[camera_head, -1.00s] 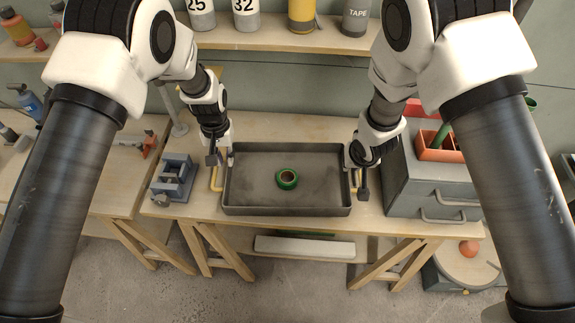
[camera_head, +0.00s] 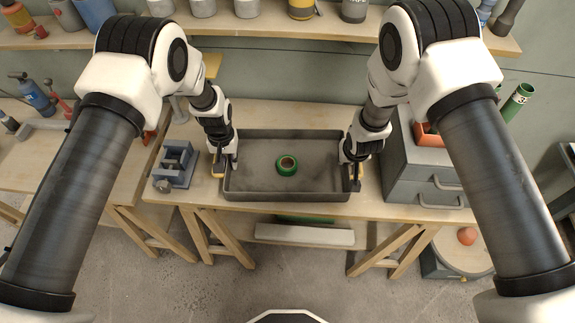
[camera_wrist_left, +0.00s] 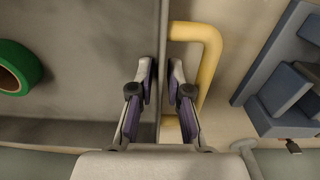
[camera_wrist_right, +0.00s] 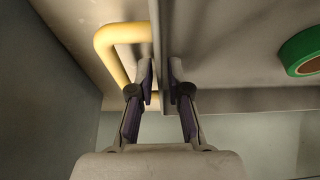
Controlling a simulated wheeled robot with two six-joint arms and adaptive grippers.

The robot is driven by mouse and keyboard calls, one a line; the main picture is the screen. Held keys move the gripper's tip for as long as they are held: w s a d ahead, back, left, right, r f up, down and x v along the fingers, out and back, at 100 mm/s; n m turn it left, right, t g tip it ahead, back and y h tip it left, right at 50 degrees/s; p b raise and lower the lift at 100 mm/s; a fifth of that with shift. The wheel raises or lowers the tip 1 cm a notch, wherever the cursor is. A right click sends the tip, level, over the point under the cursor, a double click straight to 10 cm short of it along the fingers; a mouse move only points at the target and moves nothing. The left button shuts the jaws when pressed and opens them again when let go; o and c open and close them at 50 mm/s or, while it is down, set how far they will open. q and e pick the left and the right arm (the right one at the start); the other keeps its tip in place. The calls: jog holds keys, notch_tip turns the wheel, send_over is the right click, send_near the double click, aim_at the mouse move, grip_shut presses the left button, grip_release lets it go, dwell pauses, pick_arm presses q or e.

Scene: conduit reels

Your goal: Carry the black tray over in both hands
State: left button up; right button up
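The black tray (camera_head: 250,194) rests on the wooden workbench, with a yellow handle at each short end. A green tape roll (camera_head: 287,165) lies inside it, near the middle. My left gripper (camera_head: 225,166) is at the tray's left end. In the left wrist view its fingers (camera_wrist_left: 161,88) are close together, one on each side of the end wall, beside the yellow handle (camera_wrist_left: 212,62). My right gripper (camera_head: 350,168) is at the right end. Its fingers (camera_wrist_right: 160,88) straddle that wall the same way, beside the other handle (camera_wrist_right: 108,48). Both look shut on the walls; finger contact is hard to see.
A blue-grey vise (camera_head: 175,165) stands on the bench left of the tray. A grey drawer cabinet (camera_head: 425,178) stands close on the right, with an orange bin (camera_head: 428,135) on top. A shelf (camera_head: 260,27) with containers runs behind. Bare floor lies in front.

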pick_arm(q)
grip_shut()
pick_arm(e)
grip_shut()
pick_arm(q)
jog(key=shift+r, duration=0.15)
pick_arm(e)
jog(key=shift+r, duration=0.1)
